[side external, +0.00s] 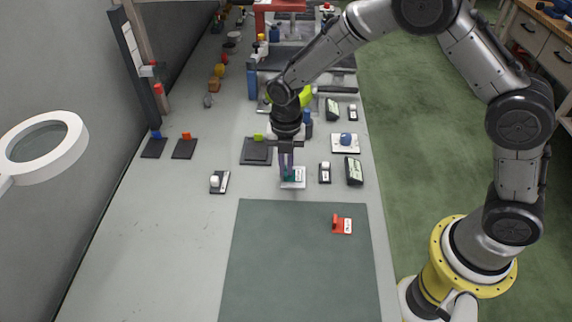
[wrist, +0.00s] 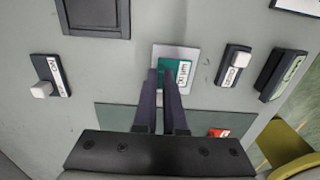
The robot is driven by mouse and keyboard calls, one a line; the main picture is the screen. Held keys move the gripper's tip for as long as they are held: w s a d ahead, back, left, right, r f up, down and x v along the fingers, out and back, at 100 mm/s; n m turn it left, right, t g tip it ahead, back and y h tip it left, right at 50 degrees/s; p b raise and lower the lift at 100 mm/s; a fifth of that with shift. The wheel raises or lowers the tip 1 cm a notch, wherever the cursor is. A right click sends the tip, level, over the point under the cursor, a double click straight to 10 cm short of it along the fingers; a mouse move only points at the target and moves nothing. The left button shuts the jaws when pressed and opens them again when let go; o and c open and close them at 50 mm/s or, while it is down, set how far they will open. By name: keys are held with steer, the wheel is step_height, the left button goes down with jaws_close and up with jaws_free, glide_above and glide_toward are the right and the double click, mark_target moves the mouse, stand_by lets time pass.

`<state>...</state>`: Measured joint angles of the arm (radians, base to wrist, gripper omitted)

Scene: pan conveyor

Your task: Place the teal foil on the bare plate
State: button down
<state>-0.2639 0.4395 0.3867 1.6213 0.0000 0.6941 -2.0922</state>
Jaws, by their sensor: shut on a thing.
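The teal foil (wrist: 179,72) is a small teal piece with a white lettered label. It also shows in the side view (side external: 289,178). My gripper (side external: 287,174) points down and is shut on it; the two fingers (wrist: 163,76) reach its left side in the wrist view. A white plate (wrist: 176,50) lies directly beneath the foil and shows around its edges; in the side view the plate (side external: 298,185) sits just behind the green mat. I cannot tell whether the foil touches the plate. Another white plate (side external: 337,150) carries a blue piece (side external: 346,139).
A red labelled piece (side external: 341,224) lies on the green mat (side external: 290,270). Black blocks with white knobs stand left (side external: 219,182) and right (side external: 324,172) of the plate. A dark square plate (side external: 255,154) is behind left. The bench's left front is clear.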

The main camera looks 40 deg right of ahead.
mark_target(286, 168)
steer(key=shift+f, duration=0.1)
steer(key=c, duration=1.4)
jaws_free()
steer(key=shift+f, duration=0.1)
steer(key=o, duration=0.4)
step_height(286, 168, up, 13)
steer(key=shift+f, duration=0.2)
